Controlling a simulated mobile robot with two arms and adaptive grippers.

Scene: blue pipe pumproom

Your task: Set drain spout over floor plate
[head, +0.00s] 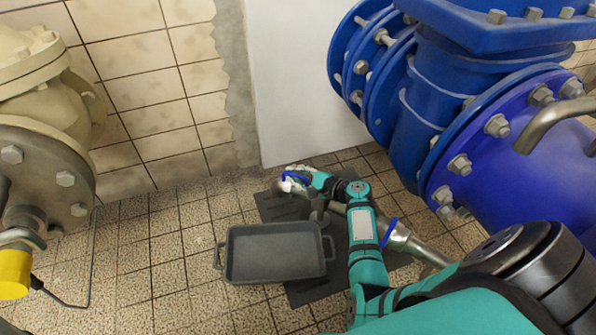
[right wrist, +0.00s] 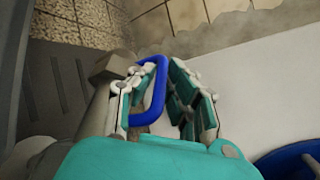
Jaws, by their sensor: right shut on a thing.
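My right gripper (head: 291,180) reaches down to the far part of the floor and is shut on a blue loop handle (right wrist: 153,92). In the right wrist view the handle sits between the fingers of the gripper (right wrist: 160,88), beside a grey metal spout fitting (right wrist: 108,68). A metal drain pipe (head: 425,250) with a blue ring runs behind my right arm towards the gripper. The dark floor plate (head: 275,206) lies beneath; its slotted surface shows in the right wrist view (right wrist: 55,85). My arm hides part of the pipe, and I cannot tell where the spout's mouth points. My left gripper is out of view.
A grey two-handled tray (head: 232,258) stands left of my right arm, by the plate. Large blue flanged pipes (head: 415,120) stand at the right, a beige flanged pipe (head: 45,130) at the left. Tiled floor (head: 165,250) is clear left of the tray.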

